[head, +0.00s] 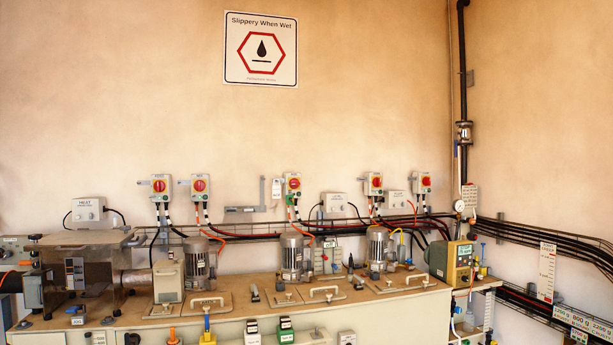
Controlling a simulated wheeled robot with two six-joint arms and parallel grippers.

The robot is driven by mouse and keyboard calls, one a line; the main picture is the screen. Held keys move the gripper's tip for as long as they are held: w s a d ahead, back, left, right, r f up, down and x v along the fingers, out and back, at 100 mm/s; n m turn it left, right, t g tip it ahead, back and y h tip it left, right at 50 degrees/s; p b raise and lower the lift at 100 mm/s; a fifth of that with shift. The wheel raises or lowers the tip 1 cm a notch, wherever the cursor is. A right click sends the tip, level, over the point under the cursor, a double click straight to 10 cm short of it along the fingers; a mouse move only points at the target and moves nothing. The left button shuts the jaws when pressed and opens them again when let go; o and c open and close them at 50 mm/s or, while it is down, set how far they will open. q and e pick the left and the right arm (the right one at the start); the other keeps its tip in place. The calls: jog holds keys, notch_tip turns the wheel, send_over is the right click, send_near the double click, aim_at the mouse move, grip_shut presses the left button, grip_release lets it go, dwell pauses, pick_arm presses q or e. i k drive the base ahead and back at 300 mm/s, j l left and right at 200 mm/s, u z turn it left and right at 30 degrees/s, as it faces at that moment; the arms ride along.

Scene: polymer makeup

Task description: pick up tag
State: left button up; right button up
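Several tag-like pieces are in the head view, and I cannot tell which one the task means. A small white tag (277,188) hangs on the wall just left of the middle red-and-yellow switch. A white label with red print (470,195) is by the vertical pipe at the right. A long white strip with red print (547,272) hangs in front of the cables on the right wall. A small white label (77,321) is at the bench's front left. Neither of my grippers is in view.
A long bench (235,310) runs along the back wall with motors (291,257), white-handled plates (325,291) and a clear-covered machine (85,268) on it. Switch boxes (200,187) and cables line the wall above. A green-and-tan unit (450,262) stands at the right.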

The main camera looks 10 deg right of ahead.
aim_at(277, 189)
jog(key=i+z, duration=0.2)
jog(key=i, duration=0.8)
jog(key=i+j+z, duration=0.15)
jog(key=i, duration=0.8)
